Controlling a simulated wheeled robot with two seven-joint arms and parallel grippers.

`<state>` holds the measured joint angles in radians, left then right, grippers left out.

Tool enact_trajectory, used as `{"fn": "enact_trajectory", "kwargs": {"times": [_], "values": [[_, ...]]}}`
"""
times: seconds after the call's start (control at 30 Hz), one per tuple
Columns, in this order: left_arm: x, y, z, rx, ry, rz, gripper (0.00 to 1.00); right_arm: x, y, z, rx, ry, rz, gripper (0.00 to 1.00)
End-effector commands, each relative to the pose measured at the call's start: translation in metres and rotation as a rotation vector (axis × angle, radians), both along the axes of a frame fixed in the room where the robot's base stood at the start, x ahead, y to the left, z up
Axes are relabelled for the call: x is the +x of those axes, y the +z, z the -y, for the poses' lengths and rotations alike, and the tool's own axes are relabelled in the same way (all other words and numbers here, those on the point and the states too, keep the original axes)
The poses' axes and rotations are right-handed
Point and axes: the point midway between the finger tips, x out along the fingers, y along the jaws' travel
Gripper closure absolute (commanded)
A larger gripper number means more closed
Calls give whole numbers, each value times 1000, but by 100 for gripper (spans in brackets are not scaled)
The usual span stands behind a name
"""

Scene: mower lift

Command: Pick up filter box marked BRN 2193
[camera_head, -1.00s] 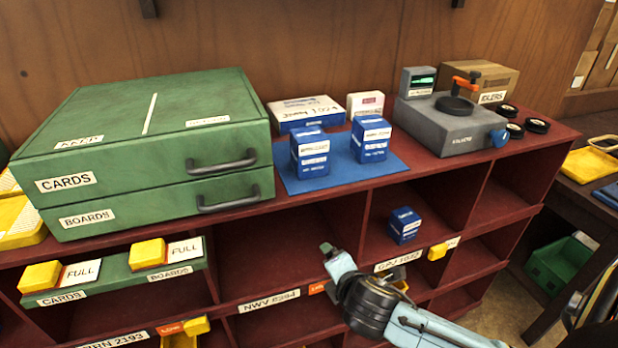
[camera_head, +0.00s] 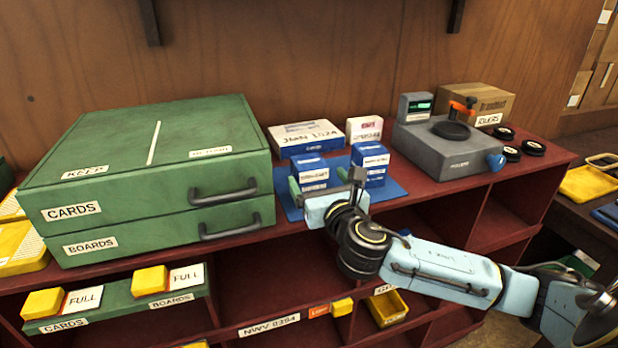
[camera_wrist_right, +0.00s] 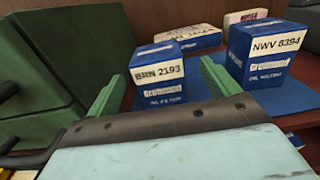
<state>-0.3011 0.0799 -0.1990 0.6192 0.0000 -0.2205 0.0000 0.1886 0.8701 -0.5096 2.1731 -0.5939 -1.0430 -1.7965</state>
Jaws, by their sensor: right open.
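The blue and white filter box marked BRN 2193 (camera_wrist_right: 158,80) stands upright on a blue mat (camera_head: 285,207) on top of the red shelf unit; it is the left of two such boxes in the head view (camera_head: 309,170). The box marked NWV 8394 (camera_wrist_right: 264,56) stands to its right (camera_head: 371,160). My right gripper (camera_head: 325,184) is open and empty in front of the BRN 2193 box. In the right wrist view the box shows between the green fingers (camera_wrist_right: 165,85); I cannot tell how far they reach alongside it. My left gripper is out of view.
A green drawer cabinet (camera_head: 150,175) stands close on the left. A flat blue and white carton (camera_head: 305,137) and a small white box (camera_head: 364,129) lie behind the filter boxes. A grey device (camera_head: 447,148) stands to the right, with red shelf top between.

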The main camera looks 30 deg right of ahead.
Motion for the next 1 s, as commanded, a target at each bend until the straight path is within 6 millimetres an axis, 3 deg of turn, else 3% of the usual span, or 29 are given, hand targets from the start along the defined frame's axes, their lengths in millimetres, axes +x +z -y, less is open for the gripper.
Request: {"fn": "enact_trajectory", "kwargs": {"times": [0.17, 0.5, 0.8, 1.0], "values": [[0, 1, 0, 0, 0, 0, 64, 11, 0, 2, 2, 0, -1, 13], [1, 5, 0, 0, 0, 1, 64, 53, -1, 10, 3, 0, 0, 13], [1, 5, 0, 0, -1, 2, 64, 58, -2, 11, 2, 1, -1, 13], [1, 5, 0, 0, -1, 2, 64, 58, -2, 11, 3, 1, -1, 36]]}}
